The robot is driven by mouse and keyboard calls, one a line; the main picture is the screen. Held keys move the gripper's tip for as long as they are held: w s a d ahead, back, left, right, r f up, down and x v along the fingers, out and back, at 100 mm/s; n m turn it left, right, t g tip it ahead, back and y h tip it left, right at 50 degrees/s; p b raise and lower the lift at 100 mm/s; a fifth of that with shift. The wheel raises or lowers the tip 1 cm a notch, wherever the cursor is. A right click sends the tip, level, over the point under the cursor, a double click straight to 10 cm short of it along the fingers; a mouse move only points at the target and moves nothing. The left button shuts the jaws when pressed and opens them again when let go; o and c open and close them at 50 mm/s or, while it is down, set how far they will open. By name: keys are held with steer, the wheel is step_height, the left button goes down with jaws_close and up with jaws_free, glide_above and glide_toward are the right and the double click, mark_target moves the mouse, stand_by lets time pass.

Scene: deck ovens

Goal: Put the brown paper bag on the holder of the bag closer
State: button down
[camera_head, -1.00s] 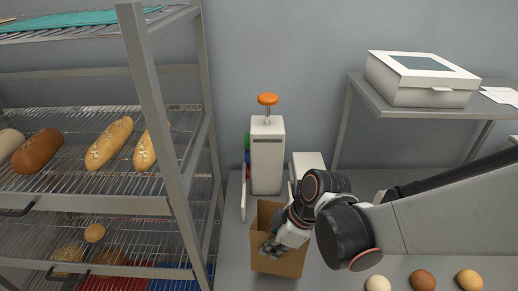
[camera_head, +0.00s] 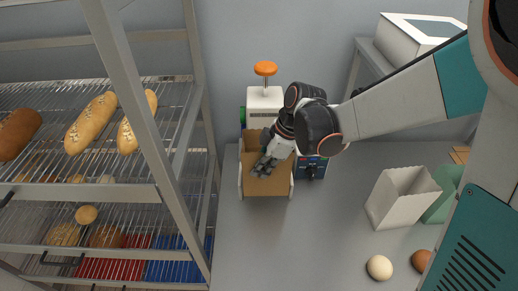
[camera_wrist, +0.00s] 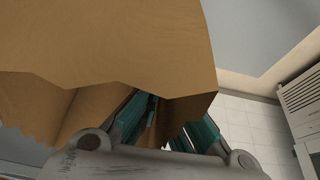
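The bag closer is a white upright unit (camera_head: 265,99) with an orange knob (camera_head: 265,68) on top, against the back wall. The brown paper bag (camera_head: 264,187) is upright with its mouth open, in front of the closer's lower body. Thin white side pieces (camera_head: 240,181) show at its edges. Whether the bag rests on the holder or hangs cannot be told, as it hides that part. My gripper (camera_head: 264,166) reaches in at the bag's mouth, its fingers closed on the bag's wall. In the wrist view, the bag (camera_wrist: 110,45) covers much of the picture, around the teal fingers.
A rack with loaves (camera_head: 92,122) stands at the left, its post near the counter. A blue unit with a black knob (camera_head: 311,170) is right of the bag. A white paper bag (camera_head: 400,197), a green object (camera_head: 443,192) and eggs (camera_head: 379,267) are at the right.

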steer(key=w, duration=0.6)
steer(key=shift+d, duration=0.1)
steer(key=shift+s+f+b, duration=0.15)
steer(key=shift+f+b, duration=0.95)
steer(key=shift+f, duration=2.15)
steer(key=shift+w+f, duration=0.2)
steer(key=shift+f, duration=0.1)
steer(key=shift+f, duration=0.15)
steer(key=c, duration=1.8)
jaws_free()
